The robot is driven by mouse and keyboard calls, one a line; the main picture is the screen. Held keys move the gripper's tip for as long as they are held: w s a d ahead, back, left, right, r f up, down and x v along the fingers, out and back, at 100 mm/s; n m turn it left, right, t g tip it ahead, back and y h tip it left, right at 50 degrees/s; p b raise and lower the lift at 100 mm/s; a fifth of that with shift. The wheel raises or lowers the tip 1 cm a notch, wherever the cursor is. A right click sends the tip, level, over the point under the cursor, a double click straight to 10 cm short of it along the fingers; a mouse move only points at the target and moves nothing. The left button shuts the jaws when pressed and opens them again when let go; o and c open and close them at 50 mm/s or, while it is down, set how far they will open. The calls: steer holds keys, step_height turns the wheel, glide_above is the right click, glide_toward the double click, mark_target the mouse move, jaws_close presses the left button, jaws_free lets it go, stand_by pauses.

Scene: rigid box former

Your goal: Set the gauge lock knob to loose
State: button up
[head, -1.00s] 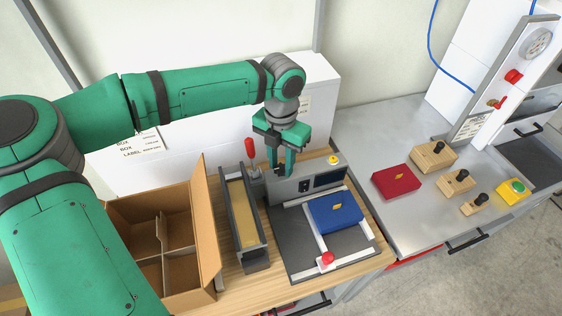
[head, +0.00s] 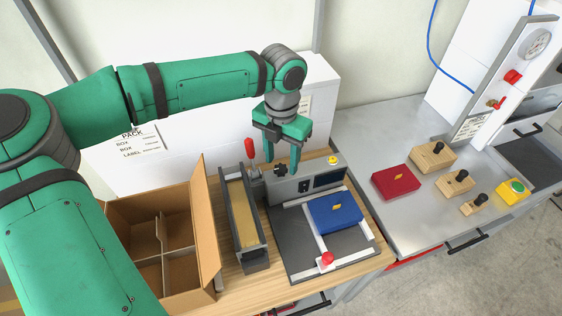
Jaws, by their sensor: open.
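My gripper (head: 281,160) is open and empty, pointing down at the left part of the grey control box (head: 305,183). A small black knob (head: 280,170) on that box shows close beneath and between the fingers. I cannot tell whether they touch it.
A blue box (head: 335,212) lies on the dark bed. A red-handled lever (head: 250,150) stands just left of my gripper. A yellow button (head: 333,160) tops the control box. An open carton (head: 208,230) and a narrow trough (head: 262,225) are at left.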

mark_target(281, 168)
step_height(281, 168, up, 9)
steer(key=shift+a, duration=0.2)
stand_by(0.4)
steer(key=shift+d+f, duration=0.1)
steer(key=shift+d, duration=0.05)
